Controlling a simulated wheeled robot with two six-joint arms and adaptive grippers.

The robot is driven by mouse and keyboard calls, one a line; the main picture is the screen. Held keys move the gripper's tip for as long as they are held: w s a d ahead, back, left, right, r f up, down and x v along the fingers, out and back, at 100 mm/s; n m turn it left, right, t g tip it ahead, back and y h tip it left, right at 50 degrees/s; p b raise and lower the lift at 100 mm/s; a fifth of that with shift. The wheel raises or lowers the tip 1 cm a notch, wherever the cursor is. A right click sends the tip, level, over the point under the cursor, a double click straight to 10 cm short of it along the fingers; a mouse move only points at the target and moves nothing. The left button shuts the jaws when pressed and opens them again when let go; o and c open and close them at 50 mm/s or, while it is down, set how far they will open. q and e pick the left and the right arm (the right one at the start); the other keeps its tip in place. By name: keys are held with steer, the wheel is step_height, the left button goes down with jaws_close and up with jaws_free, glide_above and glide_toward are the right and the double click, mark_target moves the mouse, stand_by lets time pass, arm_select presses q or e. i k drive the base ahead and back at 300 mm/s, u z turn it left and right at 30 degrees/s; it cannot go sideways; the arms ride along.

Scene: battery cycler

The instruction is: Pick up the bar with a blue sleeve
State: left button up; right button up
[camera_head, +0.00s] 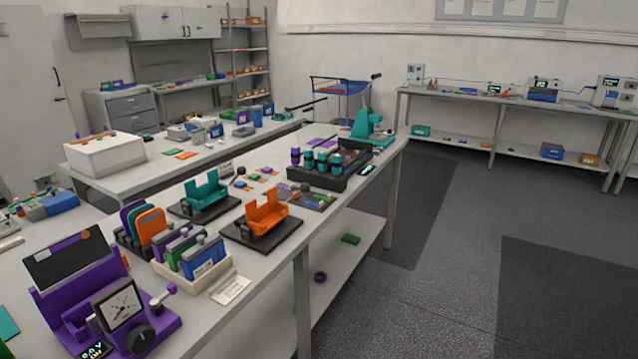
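A block-like bar with a blue sleeve (205,262) and a grey top stands upright at the front of a cream rack (206,280) on the near bench. Beside it in the same rack, just behind and to the left, stand similar bars with a green sleeve (186,248) and a purple sleeve (165,245). The lower part of the blue one is hidden by the rack wall. Neither of my grippers is in view.
A purple device with a dial (123,305) stands at the near left. Behind the rack are a black rack of coloured plates (151,226), an orange cradle (266,216) and a teal cradle (205,197). A paper card (230,289) lies by the bench edge. The right-hand floor is clear.

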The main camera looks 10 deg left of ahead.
mark_target(241, 185)
steer(key=z, duration=0.35)
steer(key=i, duration=3.45)
steer(key=u, duration=3.35)
